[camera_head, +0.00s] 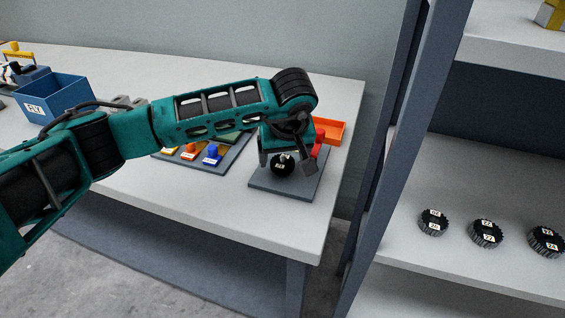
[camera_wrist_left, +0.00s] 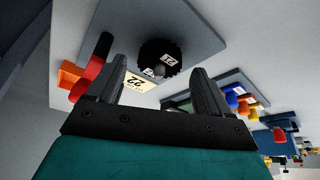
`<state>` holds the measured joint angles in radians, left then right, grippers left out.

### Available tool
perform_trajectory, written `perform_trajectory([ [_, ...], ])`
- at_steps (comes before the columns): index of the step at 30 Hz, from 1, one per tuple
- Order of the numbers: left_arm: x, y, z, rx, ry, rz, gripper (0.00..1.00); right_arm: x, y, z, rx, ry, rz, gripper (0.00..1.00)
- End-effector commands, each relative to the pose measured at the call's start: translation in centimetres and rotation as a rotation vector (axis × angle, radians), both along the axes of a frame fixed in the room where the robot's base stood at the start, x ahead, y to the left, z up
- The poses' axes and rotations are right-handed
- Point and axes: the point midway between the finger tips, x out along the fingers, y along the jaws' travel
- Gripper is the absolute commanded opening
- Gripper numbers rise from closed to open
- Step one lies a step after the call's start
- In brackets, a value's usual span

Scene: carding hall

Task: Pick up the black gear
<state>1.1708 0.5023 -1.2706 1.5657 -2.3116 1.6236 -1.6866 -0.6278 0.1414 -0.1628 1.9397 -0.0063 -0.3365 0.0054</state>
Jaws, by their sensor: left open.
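The black gear (camera_head: 282,165) lies on a grey mat (camera_head: 262,184) near the right end of the white table. It is toothed and bears a white label; in the left wrist view the gear (camera_wrist_left: 158,62) shows the number 22. My left gripper (camera_head: 286,160) is above the mat, pointing down, with its fingers on either side of the gear in the picture. In the left wrist view, my left gripper (camera_wrist_left: 156,66) is open and empty, with the gear beyond the fingertips. I cannot tell how much height separates them. My right gripper is not in view.
A pale card (camera_wrist_left: 142,83) marked 22 is beside the gear. A red object (camera_head: 319,143) and an orange tray (camera_head: 329,129) stand close behind. A board with coloured pegs (camera_head: 211,156) is to the left, and a blue bin (camera_head: 60,97) farther left. Shelf gears (camera_head: 486,233) are at right.

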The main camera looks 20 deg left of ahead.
Motion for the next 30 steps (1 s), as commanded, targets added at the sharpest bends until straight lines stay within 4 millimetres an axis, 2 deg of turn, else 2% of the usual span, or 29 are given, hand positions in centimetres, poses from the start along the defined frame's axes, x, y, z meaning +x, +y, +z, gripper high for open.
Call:
perform_trajectory([
  [4, 0.56, 0.23, -1.38, -0.001, 0.000, 0.000, 0.80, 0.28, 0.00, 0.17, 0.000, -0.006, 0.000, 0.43],
  [12, 0.67, 0.29, -1.54, -0.001, -0.003, -0.001, 0.79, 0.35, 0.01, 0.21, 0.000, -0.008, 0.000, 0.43],
  [30, 0.66, 0.31, -1.51, 0.000, -0.002, 0.000, 0.22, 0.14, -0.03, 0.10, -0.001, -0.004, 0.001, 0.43],
])
